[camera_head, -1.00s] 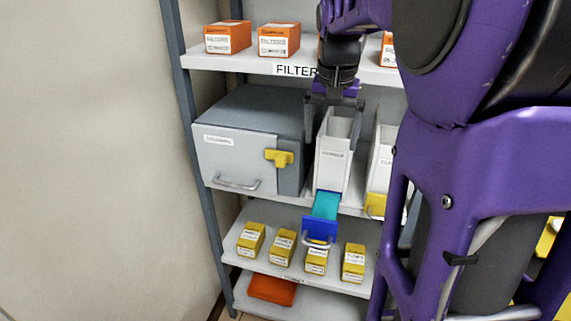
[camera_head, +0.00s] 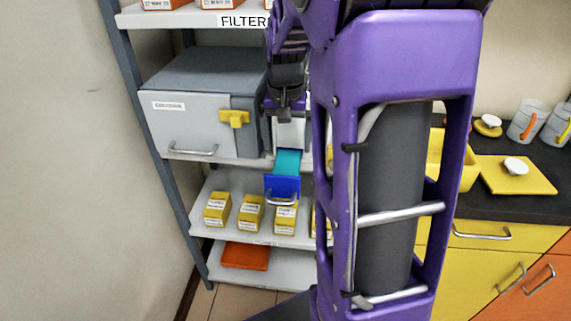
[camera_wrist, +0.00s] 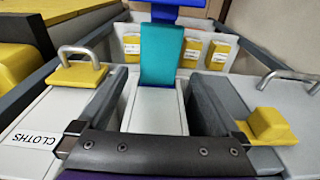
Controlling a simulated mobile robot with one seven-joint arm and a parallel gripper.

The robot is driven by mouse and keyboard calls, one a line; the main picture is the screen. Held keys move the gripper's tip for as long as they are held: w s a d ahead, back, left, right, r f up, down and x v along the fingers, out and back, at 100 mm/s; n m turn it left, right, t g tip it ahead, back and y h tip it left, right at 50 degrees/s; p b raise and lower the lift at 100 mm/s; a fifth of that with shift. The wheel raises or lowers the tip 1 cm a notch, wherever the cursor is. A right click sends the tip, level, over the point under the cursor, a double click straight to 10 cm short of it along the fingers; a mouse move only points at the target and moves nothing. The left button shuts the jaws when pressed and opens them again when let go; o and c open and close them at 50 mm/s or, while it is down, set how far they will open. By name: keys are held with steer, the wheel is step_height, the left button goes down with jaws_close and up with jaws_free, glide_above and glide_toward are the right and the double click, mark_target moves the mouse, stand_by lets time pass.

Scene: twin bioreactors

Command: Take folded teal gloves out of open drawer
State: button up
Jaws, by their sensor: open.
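The folded teal gloves (camera_head: 289,162) lie in the open blue drawer (camera_head: 282,187), which sticks out from the middle shelf below a white holder. In the wrist view the teal gloves (camera_wrist: 162,55) are a flat strip ahead of my gripper (camera_wrist: 160,85), with the blue drawer front (camera_wrist: 178,13) beyond them. My gripper is open, its dark fingers apart on either side of a white surface, with nothing held. In the head view my gripper (camera_head: 288,106) is above and behind the gloves, and its fingertips are partly hidden.
A grey cabinet (camera_head: 200,100) with a yellow latch stands left of the drawer. Yellow boxes (camera_head: 251,213) stand on the shelf below, above an orange item (camera_head: 246,255). A yellow-topped handled unit (camera_wrist: 77,75) and a CLOTHS label flank my left finger. A counter is at right.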

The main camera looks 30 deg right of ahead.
mark_target(287, 162)
step_height(287, 162, down, 5)
steer(key=shift+r+b, duration=0.1)
steer(key=shift+b, duration=0.35)
steer(key=c, duration=1.2)
